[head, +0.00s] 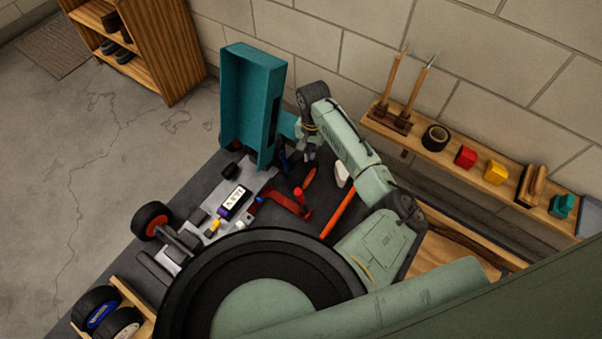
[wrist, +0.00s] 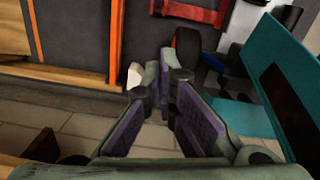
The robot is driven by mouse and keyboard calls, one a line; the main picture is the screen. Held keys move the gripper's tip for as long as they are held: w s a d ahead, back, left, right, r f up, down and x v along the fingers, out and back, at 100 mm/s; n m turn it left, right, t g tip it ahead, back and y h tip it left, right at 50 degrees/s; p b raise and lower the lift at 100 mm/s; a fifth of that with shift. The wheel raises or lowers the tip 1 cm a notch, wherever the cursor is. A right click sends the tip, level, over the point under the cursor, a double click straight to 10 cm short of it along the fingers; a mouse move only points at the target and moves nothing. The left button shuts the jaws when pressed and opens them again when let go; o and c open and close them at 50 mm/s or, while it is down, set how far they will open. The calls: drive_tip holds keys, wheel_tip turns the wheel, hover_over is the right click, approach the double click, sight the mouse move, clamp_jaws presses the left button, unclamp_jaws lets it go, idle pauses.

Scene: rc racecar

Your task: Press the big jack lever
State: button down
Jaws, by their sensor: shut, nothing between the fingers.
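A red jack-like piece (head: 286,204) with an upright red knob (head: 298,193) lies on the dark bench beside the car chassis. Its red frame also shows at the top of the wrist view (wrist: 195,12). I cannot tell for certain which part is the big jack lever. A long orange bar (head: 338,214) lies to the right of the red piece. My gripper (head: 307,152) is beyond the red piece, near the teal shell, apart from the red piece. In the wrist view my gripper (wrist: 165,80) has its fingers close together, with nothing seen between them.
A tall teal shell (head: 241,110) stands at the bench's far end, close left of my gripper. The grey chassis (head: 203,222) carries a labelled battery (head: 234,201). A white object (head: 342,174) lies near my arm. A wooden wall shelf (head: 465,165) holds tools and blocks.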

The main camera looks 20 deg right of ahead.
drive_tip(key=shift+s+a+r, duration=0.2)
drive_tip(key=shift+s+r, duration=0.05)
drive_tip(key=shift+r, duration=0.05)
drive_tip(key=s+a+f, duration=0.1)
drive_tip(key=s+f, duration=0.1)
drive_tip(key=f, duration=0.3)
drive_tip(key=s+a+f+p, duration=0.1)
drive_tip(key=f, duration=0.4)
drive_tip(key=shift+s+a+f, duration=0.3)
drive_tip(key=shift+s+a, duration=0.1)
